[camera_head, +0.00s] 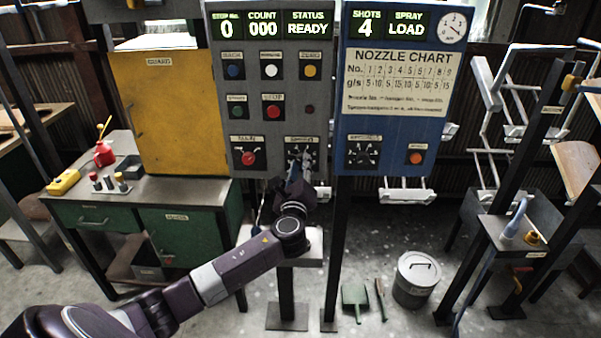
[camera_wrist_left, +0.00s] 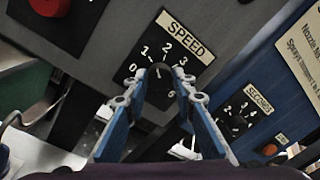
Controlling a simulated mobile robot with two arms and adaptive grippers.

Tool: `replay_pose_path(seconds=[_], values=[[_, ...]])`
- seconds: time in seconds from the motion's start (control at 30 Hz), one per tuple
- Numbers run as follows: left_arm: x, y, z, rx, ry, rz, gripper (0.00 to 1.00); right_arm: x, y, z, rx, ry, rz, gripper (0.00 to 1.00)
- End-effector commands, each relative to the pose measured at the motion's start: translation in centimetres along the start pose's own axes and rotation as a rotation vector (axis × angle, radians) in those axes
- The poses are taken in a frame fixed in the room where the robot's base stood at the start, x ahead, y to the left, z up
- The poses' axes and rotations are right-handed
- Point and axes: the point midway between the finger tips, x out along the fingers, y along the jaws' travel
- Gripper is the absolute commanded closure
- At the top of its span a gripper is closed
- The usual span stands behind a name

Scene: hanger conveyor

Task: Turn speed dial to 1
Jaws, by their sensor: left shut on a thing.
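The speed dial (camera_wrist_left: 160,90) is a dark knob on a black number plate under a SPEED label (camera_wrist_left: 187,37), low on the grey panel (camera_wrist_left: 125,40). My left gripper (camera_wrist_left: 161,80) is shut on the knob, with one blue finger on each side. The knob's pointer cannot be made out; the numbers 0 to 3 show around its upper side. In the head view the dial plate (camera_head: 302,148) is partly covered by my left gripper (camera_head: 293,180), which reaches up from below. My right gripper is not in view.
A red knob (camera_head: 249,157) sits left of the dial, with several buttons above. The blue panel (camera_head: 390,120) to the right has a seconds dial (camera_head: 362,153) and an orange button (camera_head: 415,158). A yellow cabinet (camera_head: 165,110) and a lidded bin (camera_head: 415,280) stand nearby.

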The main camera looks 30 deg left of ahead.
Motion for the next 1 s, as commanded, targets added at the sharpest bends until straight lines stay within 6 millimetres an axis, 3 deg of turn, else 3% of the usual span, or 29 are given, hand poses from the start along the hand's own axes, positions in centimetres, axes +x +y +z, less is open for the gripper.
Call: replay_pose_path(seconds=[0.1, 0.43, 1.0], values=[[-0.1, 0.3, -0.4, -0.083, -0.002, 0.000, 1.00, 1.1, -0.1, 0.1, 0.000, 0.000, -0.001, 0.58], [-0.1, 0.2, -0.3, -0.231, -0.010, 0.000, 1.00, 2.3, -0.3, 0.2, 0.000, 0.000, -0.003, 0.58], [0.0, 0.1, -0.2, -0.263, -0.011, -0.001, 1.00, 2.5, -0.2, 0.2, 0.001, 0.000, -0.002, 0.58]])
